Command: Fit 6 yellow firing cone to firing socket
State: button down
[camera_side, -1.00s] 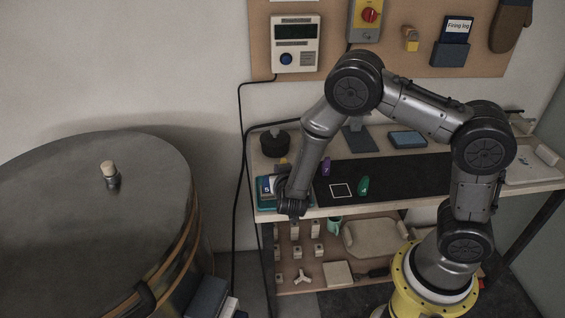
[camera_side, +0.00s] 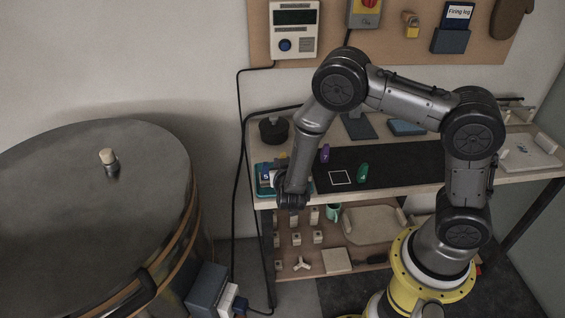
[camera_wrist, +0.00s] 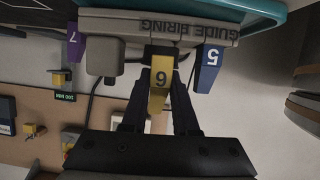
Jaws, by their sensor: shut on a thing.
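My gripper (camera_wrist: 158,112) is shut on the yellow firing cone (camera_wrist: 159,76), which bears a 6 that reads upside down in the wrist view. The cone's far end meets the edge of a pale block lettered GUIDE FIRING (camera_wrist: 185,27). I cannot tell whether it sits in a socket there. A blue cone marked 5 (camera_wrist: 207,68) stands to its right and a purple cone marked 7 (camera_wrist: 75,47) to its left. In the side view my gripper (camera_side: 291,201) is at the bench's left front edge, hiding the yellow cone. The blue cone (camera_side: 265,174) shows left of it.
A teal tray (camera_side: 262,192) lies under the pale block. The purple cone (camera_side: 325,153) and a green cone (camera_side: 362,172) stand on the dark mat (camera_side: 400,170). A big grey drum (camera_side: 60,200) with a knob on its lid stands at the left.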

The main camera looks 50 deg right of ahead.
jog(key=shift+f, duration=0.15)
jog(key=shift+f, duration=1.2)
jog(key=c, duration=0.6)
grip_release()
jog(key=v, duration=1.4)
